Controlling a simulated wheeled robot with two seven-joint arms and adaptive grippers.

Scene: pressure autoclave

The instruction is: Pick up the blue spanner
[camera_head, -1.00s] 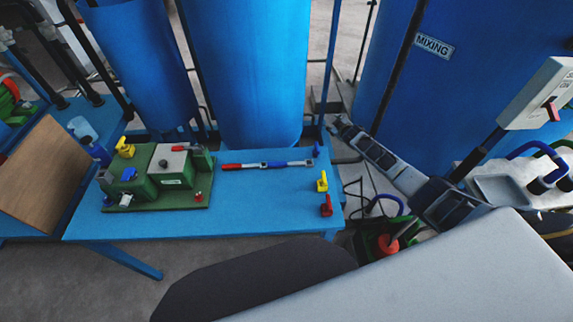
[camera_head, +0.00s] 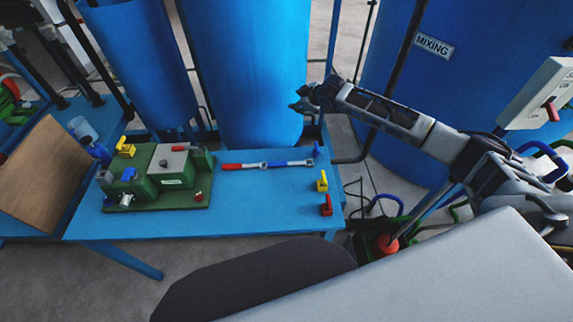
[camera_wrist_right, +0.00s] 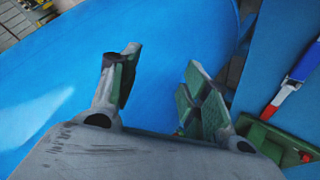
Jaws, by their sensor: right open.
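The blue spanner (camera_head: 290,163) lies flat on the blue table (camera_head: 250,210), near its back edge. A red-handled piece (camera_head: 232,166) lies in line with its left end. Blue and red tool parts also show at the right edge of the right wrist view (camera_wrist_right: 306,66), partly cut off. My right gripper (camera_head: 299,98) is above and behind the spanner, in front of the middle blue tank. Its two fingers stand apart and empty in the right wrist view (camera_wrist_right: 160,62), with the tool off to their right. My left gripper is out of view.
A green fixture (camera_head: 170,180) with coloured knobs stands on the table's left part. Yellow (camera_head: 322,182) and red (camera_head: 327,205) valve handles are at its right edge. Blue tanks (camera_head: 250,70) rise behind. The table in front of the spanner is clear.

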